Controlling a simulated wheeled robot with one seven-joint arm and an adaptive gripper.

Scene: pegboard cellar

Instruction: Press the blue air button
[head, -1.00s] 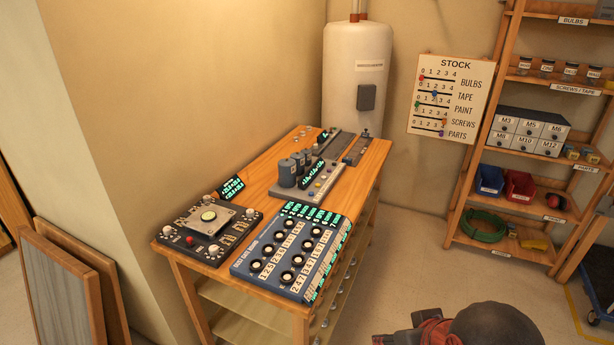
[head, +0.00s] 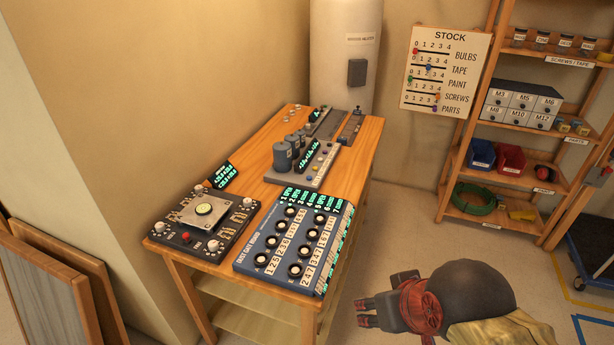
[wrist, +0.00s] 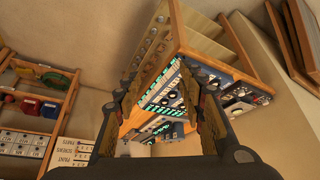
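The table (head: 345,190) holds several panels. A grey device (head: 290,181) with dark cylinders and a green-lit display has a row of small coloured buttons on its front strip; one looks blue (head: 309,179), but its label is too small to read. A blue dust gate board (head: 262,243) with several black knobs and lit text lies in front of it. My gripper (head: 362,312) is low at the right of the table, apart from every panel. In the wrist view its two fingers (wrist: 165,112) are spread with nothing between them.
A black panel with a red button (head: 185,237) sits at the table's left corner, beside a small display (head: 221,175). A white tank (head: 343,50) stands behind. Shelves (head: 490,210) and a cart (head: 592,240) are at the right, with open floor between.

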